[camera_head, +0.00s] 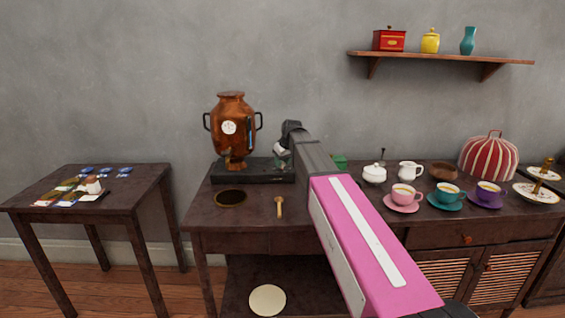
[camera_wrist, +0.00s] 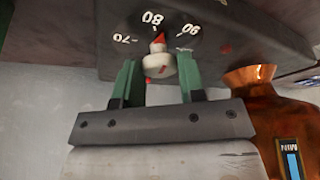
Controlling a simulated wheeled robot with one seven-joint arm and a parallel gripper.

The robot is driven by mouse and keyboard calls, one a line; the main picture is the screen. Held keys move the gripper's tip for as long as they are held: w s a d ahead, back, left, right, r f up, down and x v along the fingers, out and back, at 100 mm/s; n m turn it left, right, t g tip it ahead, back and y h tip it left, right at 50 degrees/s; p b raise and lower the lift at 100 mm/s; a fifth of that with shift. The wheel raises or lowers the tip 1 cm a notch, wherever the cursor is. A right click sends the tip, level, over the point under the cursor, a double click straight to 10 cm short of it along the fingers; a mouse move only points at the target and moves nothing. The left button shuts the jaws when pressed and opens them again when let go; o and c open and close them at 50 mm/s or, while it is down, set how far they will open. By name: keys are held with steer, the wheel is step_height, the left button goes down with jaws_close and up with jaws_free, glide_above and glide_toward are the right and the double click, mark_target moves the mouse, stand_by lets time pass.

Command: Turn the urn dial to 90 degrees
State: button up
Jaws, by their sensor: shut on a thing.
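The copper urn (camera_head: 231,115) with black side handles stands on a dark base (camera_head: 270,178) at the back of the table. It also shows at the lower right in the wrist view (camera_wrist: 262,90). The white dial (camera_wrist: 158,66) has a red pointer and sits on the dark panel, with marks 70, 80 and 90 around it. The pointer is by the 80 mark. My gripper (camera_wrist: 160,70) is shut on the dial, a green finger on each side. In the head view, my gripper (camera_head: 282,153) is at the base's right end and the dial is hidden.
A wooden spoon (camera_head: 279,207) and a dark round mat (camera_head: 230,198) lie in front of the base. A white sugar bowl (camera_head: 374,173), a creamer (camera_head: 411,170) and filled cups stand right of my arm. A side table (camera_head: 140,183) with small items is at left.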

steer(key=m+h, duration=0.1)
steer(key=m, duration=0.3)
steer(key=shift+s+a+m+t+h, duration=0.1)
steer(key=shift+m+t+h, duration=0.2)
steer(key=shift+t+h, duration=0.1)
steer(key=shift+a+m+h, duration=0.1)
steer(key=shift+m+h, duration=0.5)
steer(key=shift+m, duration=1)
steer(key=o, duration=0.9)
steer(key=v, duration=1)
steer(key=shift+s+a+r, duration=0.1)
steer(key=shift+r, duration=0.3)
